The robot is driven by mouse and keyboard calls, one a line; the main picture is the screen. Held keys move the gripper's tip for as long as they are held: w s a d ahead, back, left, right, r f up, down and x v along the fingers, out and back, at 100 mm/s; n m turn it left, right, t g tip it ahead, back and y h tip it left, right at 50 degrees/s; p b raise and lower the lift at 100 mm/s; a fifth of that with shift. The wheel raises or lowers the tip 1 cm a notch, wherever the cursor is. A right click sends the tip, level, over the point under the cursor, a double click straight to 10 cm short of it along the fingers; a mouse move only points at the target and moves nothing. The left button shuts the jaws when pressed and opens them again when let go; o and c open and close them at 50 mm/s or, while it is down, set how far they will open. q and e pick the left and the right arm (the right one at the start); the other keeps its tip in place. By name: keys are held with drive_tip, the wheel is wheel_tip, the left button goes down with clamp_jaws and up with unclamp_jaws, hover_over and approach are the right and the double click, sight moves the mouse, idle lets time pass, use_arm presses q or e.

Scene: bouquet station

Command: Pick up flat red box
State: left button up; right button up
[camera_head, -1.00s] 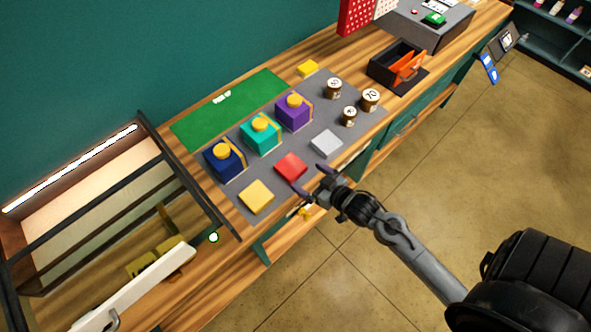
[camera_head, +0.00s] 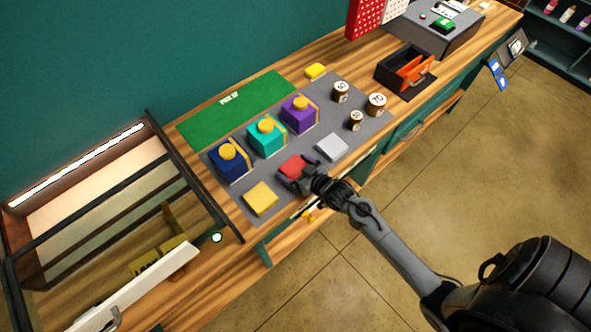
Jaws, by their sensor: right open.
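The flat red box (camera_head: 290,165) lies on the grey mat (camera_head: 228,185), between a flat yellow box (camera_head: 261,198) and a flat light grey box (camera_head: 332,147). My right gripper (camera_head: 291,178) is open over the near part of the red box and hides some of it. I cannot tell whether the fingers touch the box. My left gripper is not in view.
Blue (camera_head: 231,168), teal (camera_head: 267,145) and purple (camera_head: 299,122) boxes with yellow tops stand behind the flat boxes. Several round weights (camera_head: 376,100) stand to the right. A black tray with an orange part (camera_head: 407,72) is beyond. The green mat (camera_head: 215,125) is mostly clear.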

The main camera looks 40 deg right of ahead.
drive_tip(key=shift+c, duration=0.5)
drive_tip(key=c, duration=0.8)
drive_tip(key=shift+o, duration=0.2)
